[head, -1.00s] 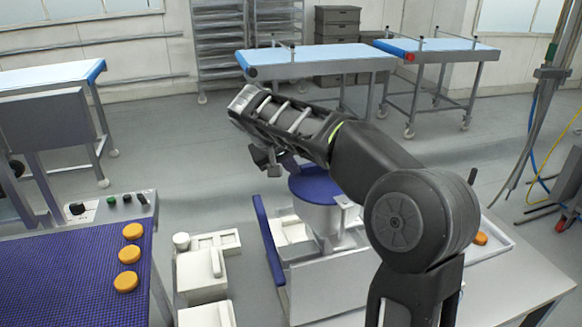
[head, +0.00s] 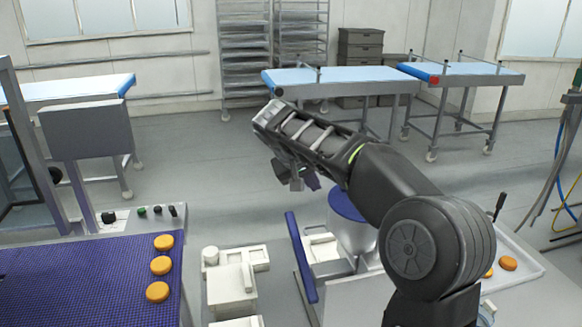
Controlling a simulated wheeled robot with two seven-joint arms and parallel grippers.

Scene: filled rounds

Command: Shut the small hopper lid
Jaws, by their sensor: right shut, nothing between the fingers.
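The small hopper is a pale metal vessel (head: 353,238) on the white machine, partly behind my right arm. A round dark blue piece (head: 346,205) lies across its top, which looks like the lid. The arm covers its right side, so I cannot tell whether it is fully seated. My right gripper (head: 293,182) is shut and empty, up and to the left of the hopper top. My left gripper is out of view.
A blue upright panel (head: 301,257) stands left of the hopper. White blocks (head: 231,285) sit further left, beside a blue mesh belt (head: 85,275) with orange rounds (head: 161,265). A tray (head: 525,268) with rounds lies right. Tables (head: 340,82) stand behind, across open floor.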

